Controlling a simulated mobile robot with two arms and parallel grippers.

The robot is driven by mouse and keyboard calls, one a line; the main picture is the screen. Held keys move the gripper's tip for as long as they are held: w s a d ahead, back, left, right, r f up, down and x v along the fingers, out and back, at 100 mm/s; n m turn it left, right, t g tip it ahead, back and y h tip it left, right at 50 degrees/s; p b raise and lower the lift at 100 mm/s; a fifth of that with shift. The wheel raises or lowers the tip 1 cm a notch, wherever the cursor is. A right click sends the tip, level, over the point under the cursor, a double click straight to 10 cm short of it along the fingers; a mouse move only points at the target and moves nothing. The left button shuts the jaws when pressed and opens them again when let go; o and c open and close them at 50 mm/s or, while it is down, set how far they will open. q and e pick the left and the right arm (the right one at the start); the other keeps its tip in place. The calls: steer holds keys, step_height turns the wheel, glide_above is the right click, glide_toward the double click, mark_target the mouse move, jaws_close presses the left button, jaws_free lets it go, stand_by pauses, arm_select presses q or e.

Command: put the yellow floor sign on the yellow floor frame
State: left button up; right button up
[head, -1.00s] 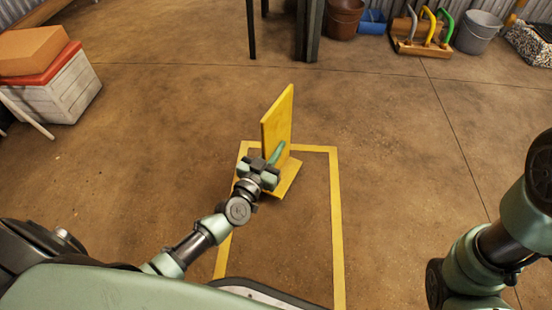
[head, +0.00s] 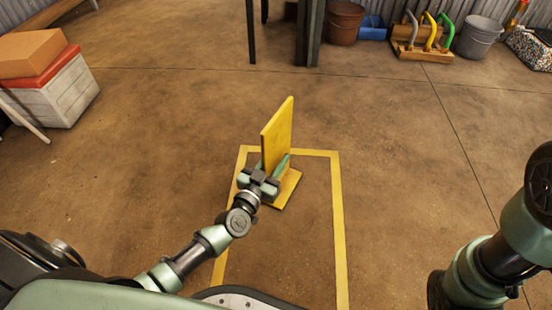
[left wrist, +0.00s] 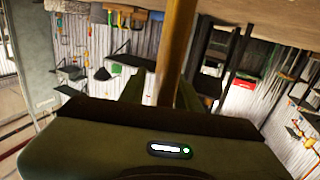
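The yellow floor sign (head: 278,135) is an upright panel on a flat yellow foot (head: 286,189). It stands inside the far left part of the yellow floor frame (head: 338,220), a rectangular outline on the floor. My left gripper (head: 271,164) is at the lower part of the panel, with one green finger on each side. In the left wrist view the panel (left wrist: 176,45) shows edge-on between the fingers, nearer the right one, with a gap at the left finger. The near side of the frame is hidden by my body. My right gripper is out of view.
A white crate (head: 52,97) with boxes on top stands at the left. Dark table legs (head: 308,35), a brown bucket (head: 345,22), a tool rack (head: 424,42) and a grey bucket (head: 479,35) line the back. The floor around the frame is clear.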

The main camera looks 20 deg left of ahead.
arm_select(q)
steer(key=shift+r, duration=0.1)
steer(key=shift+s+r, duration=0.15)
steer(key=s+a+p, duration=0.1)
steer(key=s+p, duration=0.4)
steer(key=s, duration=0.6)
steer(key=shift+s+a, duration=0.15)
steer(key=shift+s, duration=0.2)
